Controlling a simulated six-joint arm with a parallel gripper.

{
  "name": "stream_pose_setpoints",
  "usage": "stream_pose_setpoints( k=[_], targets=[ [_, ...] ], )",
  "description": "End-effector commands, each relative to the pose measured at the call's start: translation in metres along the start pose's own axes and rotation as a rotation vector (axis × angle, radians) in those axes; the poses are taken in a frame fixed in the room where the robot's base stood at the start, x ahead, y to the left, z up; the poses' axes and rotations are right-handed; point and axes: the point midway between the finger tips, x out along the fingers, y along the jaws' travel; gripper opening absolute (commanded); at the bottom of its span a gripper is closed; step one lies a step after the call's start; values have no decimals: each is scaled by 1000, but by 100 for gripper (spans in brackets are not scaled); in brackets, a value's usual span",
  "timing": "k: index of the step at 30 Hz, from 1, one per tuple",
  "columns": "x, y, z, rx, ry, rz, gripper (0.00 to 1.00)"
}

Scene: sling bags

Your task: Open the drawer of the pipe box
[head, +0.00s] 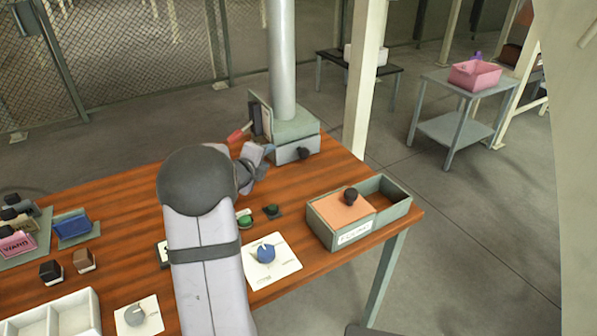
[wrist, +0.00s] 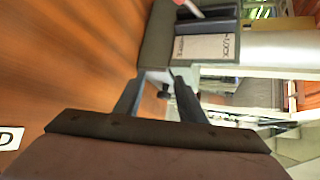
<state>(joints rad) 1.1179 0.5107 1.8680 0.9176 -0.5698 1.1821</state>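The pipe box (head: 296,130) is a grey-green box at the table's far edge, with a thick grey pipe (head: 283,60) rising from its top. Its drawer (head: 290,154) looks shut and has a round black knob (head: 303,153) on its front. My gripper (head: 268,150) is left of the knob in the head view and looks apart from it. In the wrist view, my gripper (wrist: 158,80) has its two fingers spread. The drawer's pale front (wrist: 153,74) and a dark knob (wrist: 164,91) show between and beyond them. I see nothing held.
Dark upright items (head: 257,118) and a red-handled thing (head: 238,133) are beside the pipe box. A lidded box with a black knob (head: 340,212) stands at the table's right edge.

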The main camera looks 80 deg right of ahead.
Motion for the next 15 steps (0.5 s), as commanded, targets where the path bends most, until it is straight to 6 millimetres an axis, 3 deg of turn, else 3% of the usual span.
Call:
stream_pose_setpoints(
  k=[1,3,6,15],
  targets=[
    [14,0,-24,58,49,-32,36],
    [23,-6,-45,116,95,-66,36],
    [29,-12,-61,162,130,-95,36],
    [35,-16,-66,175,141,-103,36]
  ],
)
